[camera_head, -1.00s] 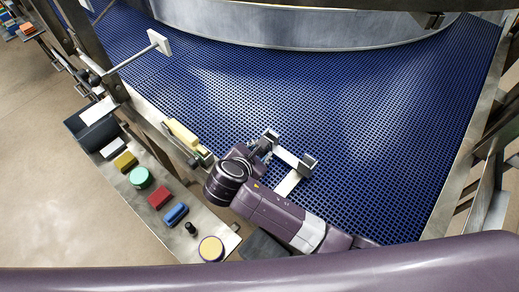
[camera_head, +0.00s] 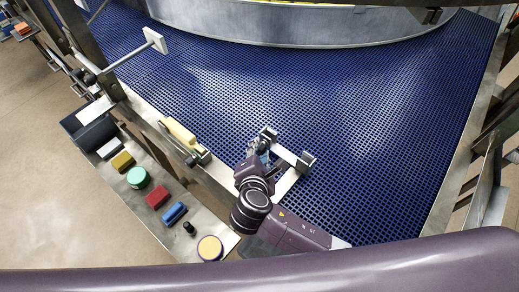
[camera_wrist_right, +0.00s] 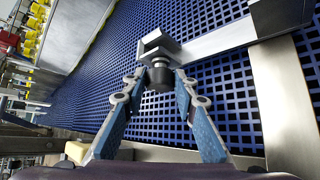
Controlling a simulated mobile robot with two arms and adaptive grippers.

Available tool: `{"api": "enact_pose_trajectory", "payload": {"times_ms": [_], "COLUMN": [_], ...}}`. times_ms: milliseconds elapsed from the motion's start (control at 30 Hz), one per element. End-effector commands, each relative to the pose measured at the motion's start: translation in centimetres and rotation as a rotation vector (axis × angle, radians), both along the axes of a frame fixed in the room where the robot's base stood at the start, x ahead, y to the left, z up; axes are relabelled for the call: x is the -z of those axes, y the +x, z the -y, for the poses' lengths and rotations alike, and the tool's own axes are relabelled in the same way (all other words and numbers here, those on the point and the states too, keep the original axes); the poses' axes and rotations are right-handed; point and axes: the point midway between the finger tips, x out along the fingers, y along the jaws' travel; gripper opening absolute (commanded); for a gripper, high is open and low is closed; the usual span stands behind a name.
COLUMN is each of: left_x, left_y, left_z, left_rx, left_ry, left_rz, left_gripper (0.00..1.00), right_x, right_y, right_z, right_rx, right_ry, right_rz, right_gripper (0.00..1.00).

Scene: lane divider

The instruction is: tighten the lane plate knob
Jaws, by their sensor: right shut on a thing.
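The knob (camera_wrist_right: 160,80) is a dark round cap under a grey metal clamp block (camera_wrist_right: 158,46) in the right wrist view. A pale metal lane plate (camera_wrist_right: 212,43) runs right from that block. In the head view my right gripper (camera_head: 261,154) partly hides the knob. My left gripper is not in view.
The blue mesh belt (camera_head: 360,130) fills the middle. A metal rail (camera_head: 222,172) borders it, with a yellow block (camera_head: 180,135) on a mount. A side shelf (camera_head: 140,162) holds several small coloured items. A second grey block (camera_head: 306,161) stands at the plate's right end.

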Motion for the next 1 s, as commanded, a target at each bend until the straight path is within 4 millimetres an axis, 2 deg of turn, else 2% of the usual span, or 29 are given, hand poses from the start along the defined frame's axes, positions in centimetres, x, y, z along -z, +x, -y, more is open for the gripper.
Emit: {"api": "enact_pose_trajectory", "payload": {"times_ms": [200,233,367,733,867,1000], "left_x": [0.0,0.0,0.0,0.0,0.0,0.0], "left_y": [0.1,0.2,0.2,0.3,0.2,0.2], "left_z": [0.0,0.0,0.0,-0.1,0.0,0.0], "left_rx": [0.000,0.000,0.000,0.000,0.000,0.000], "left_ry": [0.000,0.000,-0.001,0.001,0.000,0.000], "left_rz": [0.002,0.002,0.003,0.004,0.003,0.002], "left_gripper": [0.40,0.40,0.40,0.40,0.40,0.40], "right_x": [0.1,0.1,0.1,-0.2,-1.1,-2.7], "right_y": [0.0,0.0,0.0,-0.5,-2.2,-4.8], "right_z": [0.0,0.0,0.0,-0.1,-0.5,-0.9], "right_rx": [0.002,0.002,0.001,-0.001,-0.001,-0.001], "right_ry": [0.000,0.000,-0.001,0.000,0.003,0.004], "right_rz": [-0.003,-0.003,-0.003,-0.002,-0.004,-0.003], "right_gripper": [0.02,0.30,0.44,0.44,0.44,0.44]}}
